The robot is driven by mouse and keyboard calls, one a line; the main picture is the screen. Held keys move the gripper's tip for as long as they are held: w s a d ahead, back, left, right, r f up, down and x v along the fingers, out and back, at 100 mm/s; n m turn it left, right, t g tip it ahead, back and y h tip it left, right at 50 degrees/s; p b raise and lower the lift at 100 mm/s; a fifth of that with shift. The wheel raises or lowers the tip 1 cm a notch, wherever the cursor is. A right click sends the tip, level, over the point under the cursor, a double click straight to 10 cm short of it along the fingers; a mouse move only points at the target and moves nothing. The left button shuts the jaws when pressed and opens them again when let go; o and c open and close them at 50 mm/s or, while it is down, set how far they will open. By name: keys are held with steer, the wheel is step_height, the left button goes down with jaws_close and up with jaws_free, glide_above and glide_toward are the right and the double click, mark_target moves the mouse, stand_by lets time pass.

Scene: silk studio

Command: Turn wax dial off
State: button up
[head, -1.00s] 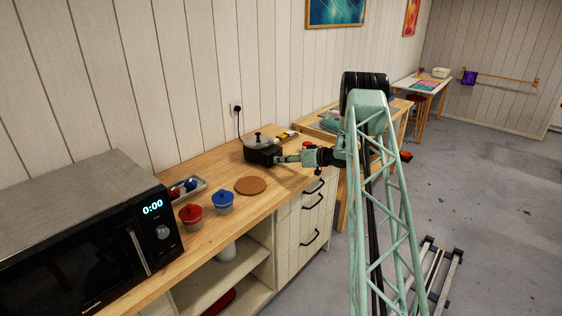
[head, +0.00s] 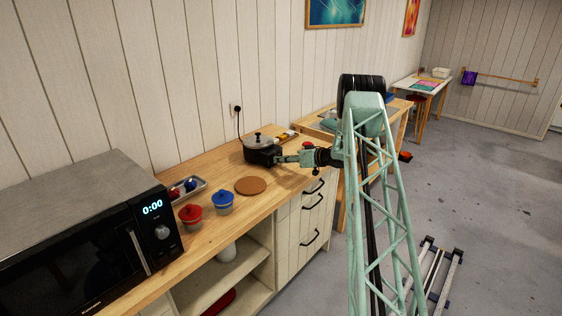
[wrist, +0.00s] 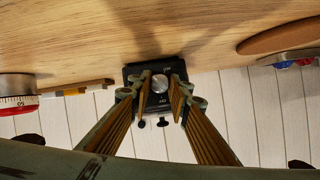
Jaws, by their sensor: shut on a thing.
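The wax pot (head: 258,153), a black heater with a lidded pot, stands on the wooden counter against the wall. In the wrist view its black front (wrist: 134,72) faces me and carries the silver round wax dial (wrist: 159,84). Small pale markings surround the dial; I cannot read its setting with certainty. My gripper (wrist: 160,78) is shut on the dial, with one finger on each side of it. In the head view my gripper (head: 281,159) reaches the pot's front from the right, and the dial is hidden.
A brown round mat (head: 250,186), a red-lidded jar (head: 190,217) and a blue-lidded jar (head: 223,202) stand left of my gripper. A microwave (head: 90,240) fills the counter's left end. A red-and-white round item (wrist: 17,92) shows at the wrist view's left edge.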

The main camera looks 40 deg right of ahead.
steer(key=shift+n+b, duration=0.3)
steer(key=shift+b, duration=0.2)
steer(key=n+b, duration=0.1)
steer(key=n+h+b, duration=0.1)
steer(key=b, duration=0.1)
steer(key=shift+a+f+h, duration=0.15)
steer(key=shift+h, duration=0.15)
steer(key=n+h+b, duration=0.1)
steer(key=n+b, duration=0.1)
steer(key=b, duration=0.2)
steer(key=shift+t, duration=0.4)
steer(key=n+h+b, duration=0.1)
steer(key=b, duration=0.3)
steer(key=n+t+h+b, duration=0.1)
steer(key=n+b, duration=0.1)
steer(key=b, duration=0.2)
steer(key=shift+a+f, duration=0.1)
steer(key=shift+a, duration=0.05)
steer(key=shift+n+b, duration=0.4)
steer(key=shift+b, duration=0.25)
steer(key=shift+n+t+h+b, duration=0.3)
steer(key=shift+n+h+b, duration=0.25)
steer(key=shift+n, duration=0.15)
steer(key=o, duration=0.9)
steer(key=shift+c, duration=0.2)
